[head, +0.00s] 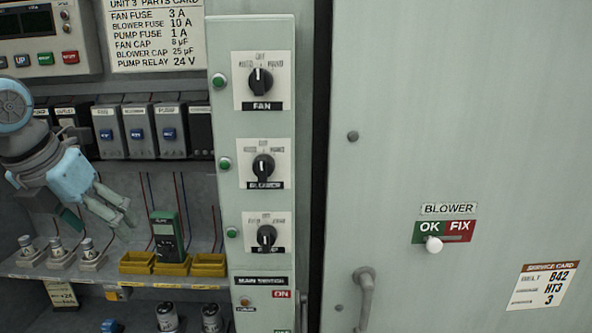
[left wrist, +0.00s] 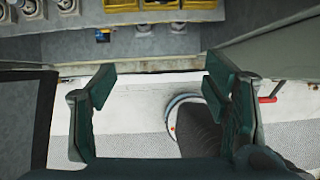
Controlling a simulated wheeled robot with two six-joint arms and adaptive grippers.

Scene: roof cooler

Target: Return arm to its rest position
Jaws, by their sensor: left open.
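My left arm comes in from the left in the head view, in front of the open cabinet. Its gripper (head: 98,212) is over the small shelf's left part, pointing down and to the right. In the left wrist view the two dark green fingers of the gripper (left wrist: 158,84) stand wide apart with nothing between them. Below them are a pale floor area and a dark rounded shape (left wrist: 198,128) that I cannot identify for sure. My right gripper is in neither view.
The shelf carries yellow bins (head: 172,265), a green meter (head: 167,237) and several capacitors (head: 57,246). A switch panel (head: 221,185) with three black knobs stands right of the gripper. A closed door (head: 430,110) with a handle (head: 364,295) fills the right side.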

